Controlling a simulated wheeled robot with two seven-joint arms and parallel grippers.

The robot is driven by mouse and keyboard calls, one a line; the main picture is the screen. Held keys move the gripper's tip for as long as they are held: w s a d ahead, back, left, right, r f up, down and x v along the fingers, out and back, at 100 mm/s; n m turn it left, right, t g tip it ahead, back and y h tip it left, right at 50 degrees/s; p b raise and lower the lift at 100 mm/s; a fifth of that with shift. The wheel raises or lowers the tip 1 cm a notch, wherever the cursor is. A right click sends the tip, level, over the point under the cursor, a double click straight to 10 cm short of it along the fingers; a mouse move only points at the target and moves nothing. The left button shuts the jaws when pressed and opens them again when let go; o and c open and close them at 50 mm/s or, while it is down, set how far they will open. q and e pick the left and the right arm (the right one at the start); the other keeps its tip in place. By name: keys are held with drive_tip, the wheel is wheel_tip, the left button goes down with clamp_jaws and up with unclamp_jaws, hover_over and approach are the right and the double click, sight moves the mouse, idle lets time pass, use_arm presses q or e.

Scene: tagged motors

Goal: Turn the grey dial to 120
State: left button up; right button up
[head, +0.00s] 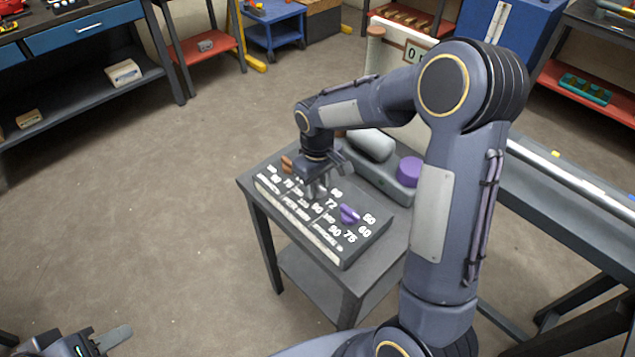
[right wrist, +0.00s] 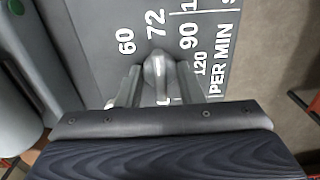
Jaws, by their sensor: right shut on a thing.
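The grey dial (right wrist: 158,72) sits on a dark panel (head: 350,248) on a small table. Its narrow end points roughly towards the 72 mark in the right wrist view. The marks 60, 72, 90 and 120 fan around it, with 120 to the right. My right gripper (head: 317,190) reaches down over the panel, shut on the grey dial, with a finger on each side (right wrist: 158,88). In the head view the gripper hides most of the dial. My left gripper (head: 95,343) is at the bottom left edge, away from the panel and partly cut off.
A purple dial (head: 349,214) and an orange-brown dial (head: 287,163) flank the grey one on the panel. The floor left of the table is clear.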

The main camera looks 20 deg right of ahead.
drive_tip(key=m+b, duration=0.1)
drive_tip(key=m, duration=0.2)
drive_tip(key=shift+m, duration=0.3)
drive_tip(key=m, duration=0.4)
drive_tip(key=shift+m, duration=0.3)
drive_tip(key=m, duration=0.4)
drive_tip(key=shift+m+p, duration=0.3)
drive_tip(key=shift+m, duration=2.5)
drive_tip(key=o, duration=1)
